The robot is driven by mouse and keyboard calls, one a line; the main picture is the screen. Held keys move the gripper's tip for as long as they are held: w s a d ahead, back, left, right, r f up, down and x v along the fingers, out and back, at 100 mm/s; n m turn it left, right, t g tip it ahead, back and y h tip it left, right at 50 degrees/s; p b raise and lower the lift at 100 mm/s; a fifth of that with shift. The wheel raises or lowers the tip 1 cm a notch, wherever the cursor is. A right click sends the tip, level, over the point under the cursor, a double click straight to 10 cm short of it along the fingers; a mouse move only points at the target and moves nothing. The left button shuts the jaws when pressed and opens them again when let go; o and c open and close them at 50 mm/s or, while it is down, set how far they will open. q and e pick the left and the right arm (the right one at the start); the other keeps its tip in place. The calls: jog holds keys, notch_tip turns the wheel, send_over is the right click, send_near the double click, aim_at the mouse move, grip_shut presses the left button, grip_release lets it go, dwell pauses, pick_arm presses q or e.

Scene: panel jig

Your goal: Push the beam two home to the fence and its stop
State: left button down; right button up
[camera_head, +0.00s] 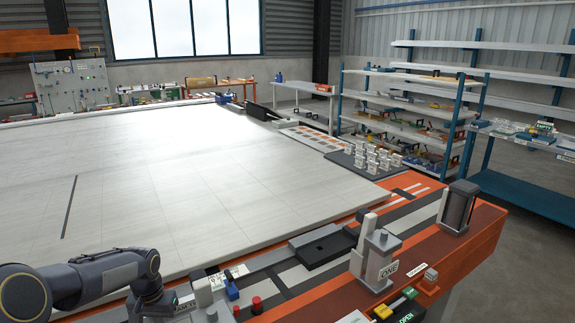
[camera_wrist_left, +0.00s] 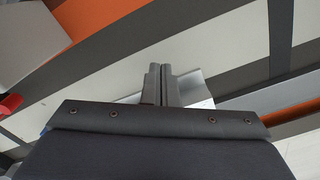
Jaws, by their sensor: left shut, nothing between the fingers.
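My left arm enters the head view from the lower left and bends down at the jig's near edge; its fingertips are hidden there. In the left wrist view my left gripper (camera_wrist_left: 160,84) is shut and empty, its two fingers together. Just behind the fingertips is a light grey piece (camera_wrist_left: 188,88) with a white patch; I cannot tell if they touch. I cannot make out which piece is beam two, and no label reads TWO. A grey block marked ONE (camera_head: 378,262) stands on the orange jig edge (camera_head: 330,297). My right gripper is not in view.
A wide pale panel (camera_head: 150,170) fills the table. Along its near edge are a black block (camera_head: 322,247), a dark upright post (camera_head: 458,207), a blue part (camera_head: 231,289) and red buttons (camera_head: 257,305). Small white pieces (camera_head: 375,159) stand on a dark tray. Shelves stand behind.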

pick_arm(q)
jog(key=shift+w+a+p, duration=0.4)
jog(key=shift+w+a, duration=0.1)
jog(key=shift+w, duration=0.3)
jog(key=shift+w+a+p, duration=0.35)
jog(key=shift+w+a, duration=0.1)
jog(key=shift+w, duration=0.3)
jog(key=shift+w+a, duration=0.2)
jog(key=shift+w, duration=0.05)
dwell(0.5)
jog(key=shift+s+d, duration=0.15)
jog(key=shift+s, duration=0.05)
jog(key=shift+s, duration=0.15)
jog(key=shift+s+d+b, duration=0.3)
jog(key=shift+s+d, duration=0.1)
jog(key=shift+s, duration=0.05)
notch_tip(320, 180, up, 8)
jog(key=p, duration=0.5)
dwell(0.4)
